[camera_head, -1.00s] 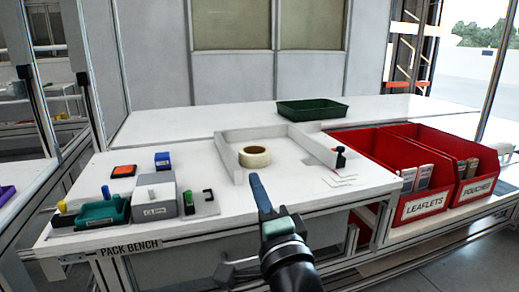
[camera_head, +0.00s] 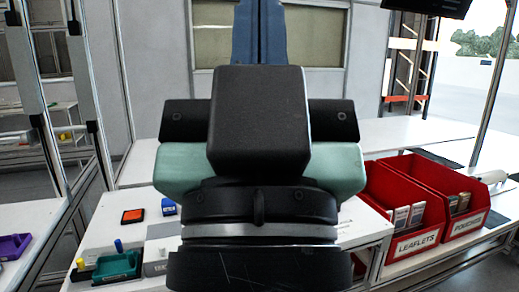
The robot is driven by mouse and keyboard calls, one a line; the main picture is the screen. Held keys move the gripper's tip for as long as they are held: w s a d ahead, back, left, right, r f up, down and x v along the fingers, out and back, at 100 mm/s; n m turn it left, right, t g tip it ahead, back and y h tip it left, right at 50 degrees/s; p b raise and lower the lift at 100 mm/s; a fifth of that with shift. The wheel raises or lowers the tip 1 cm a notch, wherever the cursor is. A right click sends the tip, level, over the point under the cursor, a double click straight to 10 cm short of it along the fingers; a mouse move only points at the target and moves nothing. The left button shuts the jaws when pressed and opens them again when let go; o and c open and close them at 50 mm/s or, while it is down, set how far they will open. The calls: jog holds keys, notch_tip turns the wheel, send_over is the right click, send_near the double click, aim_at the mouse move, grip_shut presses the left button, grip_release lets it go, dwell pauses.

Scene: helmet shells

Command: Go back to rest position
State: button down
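My gripper (camera_head: 259,28) stands upright, large and close in front of the camera in the head view. Its two blue fingers point up past the top edge of the picture. They lie side by side with only a thin dark line between them, and nothing shows held in them. The black and pale green gripper body hides the middle of the white bench behind it.
The white bench (camera_head: 115,215) holds an orange-black pad (camera_head: 132,216), a blue box (camera_head: 168,206) and a green tray (camera_head: 117,266) at left. Red bins (camera_head: 412,258) (camera_head: 470,228) labelled leaflets and pouches stand right. A purple tray (camera_head: 13,247) lies far left.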

notch_tip(320, 180, up, 16)
jog(key=p, duration=1.4)
jog(key=shift+r, duration=0.2)
